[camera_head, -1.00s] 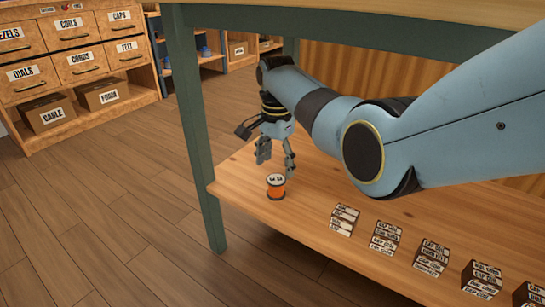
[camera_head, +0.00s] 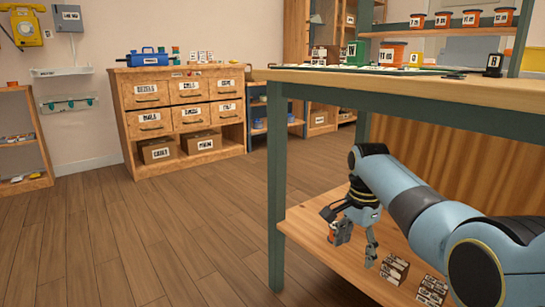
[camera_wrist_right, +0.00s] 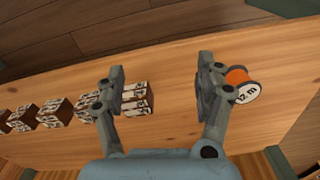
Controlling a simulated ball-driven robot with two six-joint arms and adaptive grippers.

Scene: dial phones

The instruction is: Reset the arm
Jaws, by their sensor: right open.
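My right gripper (camera_head: 354,246) hangs over the lower wooden shelf (camera_head: 315,228) of the workbench, fingers pointing down. Its jaws are open with nothing held between them; it also shows in the right wrist view (camera_wrist_right: 160,95). An orange spool with a white label (camera_wrist_right: 241,84) is beside the right-hand finger in the right wrist view, outside the jaws and partly covered by that finger. In the head view only a sliver of orange shows by the left finger. My left gripper is in neither view.
Small labelled boxes (camera_head: 395,269) stand in a row on the shelf, close to the gripper. A green table leg (camera_head: 276,190) and the bench top (camera_head: 420,86) bound the space. A drawer cabinet (camera_head: 185,115) stands behind. The floor (camera_head: 150,235) at left is clear.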

